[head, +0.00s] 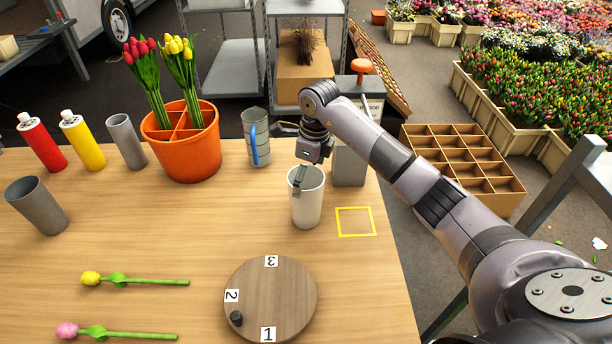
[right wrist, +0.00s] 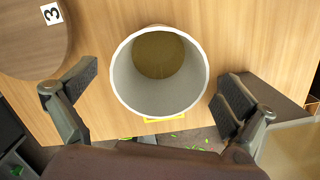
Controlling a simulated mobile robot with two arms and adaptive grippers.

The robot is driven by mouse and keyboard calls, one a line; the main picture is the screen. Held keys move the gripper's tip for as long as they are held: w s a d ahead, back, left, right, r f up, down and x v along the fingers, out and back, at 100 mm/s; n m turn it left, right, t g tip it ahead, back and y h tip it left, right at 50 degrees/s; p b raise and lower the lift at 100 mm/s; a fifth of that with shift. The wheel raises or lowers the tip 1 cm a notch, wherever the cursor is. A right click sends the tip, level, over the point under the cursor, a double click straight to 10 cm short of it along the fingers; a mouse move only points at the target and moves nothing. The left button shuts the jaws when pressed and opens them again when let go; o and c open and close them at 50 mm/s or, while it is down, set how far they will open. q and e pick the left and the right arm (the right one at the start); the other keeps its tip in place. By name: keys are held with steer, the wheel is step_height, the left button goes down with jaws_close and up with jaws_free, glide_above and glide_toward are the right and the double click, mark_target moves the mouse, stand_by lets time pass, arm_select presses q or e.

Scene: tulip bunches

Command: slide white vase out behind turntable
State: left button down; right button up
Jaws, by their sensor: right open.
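The white vase (head: 307,208) stands upright and empty on the table behind the round wooden turntable (head: 285,290), slightly to its right. In the right wrist view I look down into the vase (right wrist: 120,80), and its inside is bare. My right gripper (head: 305,172) is above the vase rim in the head view. Its two fingers are spread wide on either side of the vase in the right wrist view (right wrist: 158,88), with gaps to the wall. A yellow square outline (head: 340,222) lies on the table just right of the vase. My left gripper is not in view.
A grey box (head: 349,168) stands close behind the vase. A yellow tulip (head: 140,281) and a pink tulip (head: 130,334) lie at the front left. The table's right edge is near.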

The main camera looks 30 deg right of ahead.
steer(key=shift+f, duration=0.7)
steer(key=c, duration=2)
steer(key=shift+a, duration=0.1)
